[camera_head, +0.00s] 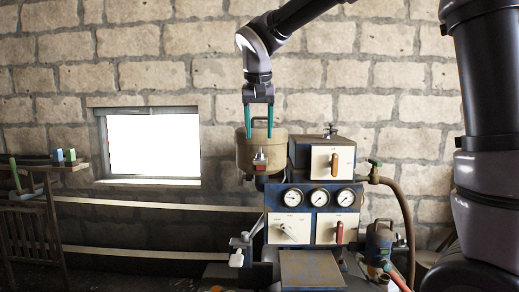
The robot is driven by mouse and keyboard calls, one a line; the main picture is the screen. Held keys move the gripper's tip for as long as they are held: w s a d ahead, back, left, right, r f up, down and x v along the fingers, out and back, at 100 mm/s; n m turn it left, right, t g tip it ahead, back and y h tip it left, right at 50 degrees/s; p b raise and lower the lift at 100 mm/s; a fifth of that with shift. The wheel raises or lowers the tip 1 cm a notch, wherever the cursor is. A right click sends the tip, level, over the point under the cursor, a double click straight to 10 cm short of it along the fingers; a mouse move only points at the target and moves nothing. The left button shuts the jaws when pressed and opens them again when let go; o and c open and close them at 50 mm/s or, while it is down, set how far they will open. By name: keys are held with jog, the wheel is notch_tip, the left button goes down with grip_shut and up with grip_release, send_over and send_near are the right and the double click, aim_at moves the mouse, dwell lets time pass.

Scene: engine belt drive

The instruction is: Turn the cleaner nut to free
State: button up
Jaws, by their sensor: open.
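My gripper (258,133) points straight down with its two teal fingers spread open. It is over the top of a tan round canister (246,158), which looks like the cleaner. A thin dark loop or handle (260,119) stands on the canister's top and shows between the fingers. I cannot tell whether the fingers touch it. No nut is clearly made out on the canister. A small metal fitting with a cross handle (330,131) stands on the blue box to the right, apart from my gripper. The canister has a small red and metal latch (260,164) on its front.
The blue engine panel (270,200) carries gauges (318,198) and levers. A hose (405,205) curves down on the right. A stone wall and bright window (153,145) are behind. Space left of the canister is clear.

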aim_at(260, 155)
jog(key=x, duration=0.6)
jog(key=shift+f, duration=0.15)
grip_shut()
